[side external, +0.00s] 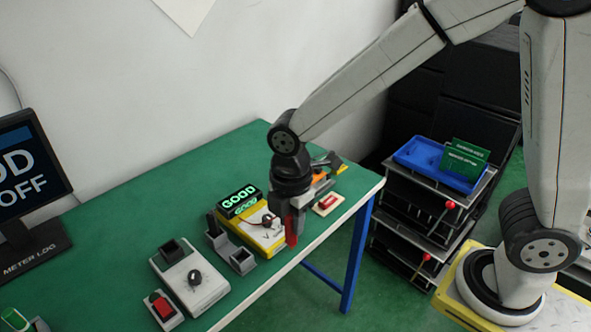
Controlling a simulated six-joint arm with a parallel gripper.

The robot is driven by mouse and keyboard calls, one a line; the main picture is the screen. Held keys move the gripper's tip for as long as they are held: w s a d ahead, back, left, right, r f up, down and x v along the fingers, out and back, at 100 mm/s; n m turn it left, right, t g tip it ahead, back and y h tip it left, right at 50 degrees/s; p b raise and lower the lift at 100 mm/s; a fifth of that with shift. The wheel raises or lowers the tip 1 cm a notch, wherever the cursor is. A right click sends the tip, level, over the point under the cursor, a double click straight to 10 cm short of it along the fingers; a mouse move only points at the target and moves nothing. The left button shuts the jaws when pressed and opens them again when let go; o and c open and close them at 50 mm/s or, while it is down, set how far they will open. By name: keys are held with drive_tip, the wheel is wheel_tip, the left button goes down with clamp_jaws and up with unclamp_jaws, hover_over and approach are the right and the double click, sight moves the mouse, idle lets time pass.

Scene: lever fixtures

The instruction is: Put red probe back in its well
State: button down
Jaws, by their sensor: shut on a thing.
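My gripper (292,208) points down over the front edge of the green table and is shut on the red probe (291,232). The probe hangs upright below the jaws; its tip seems clear of the table, though the exact gap cannot be told. A grey holder (228,252) stands to the left of the gripper. A black probe (212,224) stands in its rear well. Its front well (242,261) looks empty. The yellow meter (266,236) sits between holder and gripper, with a display (239,202) reading GOOD in green.
A white box (205,294) with a black knob and a dark socket stands left of the holder, beside a red rocker switch (162,306). A small red-and-white block (328,204) lies right of the gripper. A monitor (30,190) stands at far left.

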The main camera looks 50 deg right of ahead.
drive_tip(key=w+a+f, duration=0.3)
drive_tip(key=w+f, duration=0.6)
drive_tip(key=w, duration=0.3)
drive_tip(key=shift+a, duration=0.35)
drive_tip(key=shift+w+f, duration=0.2)
drive_tip(key=shift+f, duration=1.6)
drive_tip(key=shift+f, duration=0.1)
drive_tip(key=shift+c, duration=2.3)
unclamp_jaws()
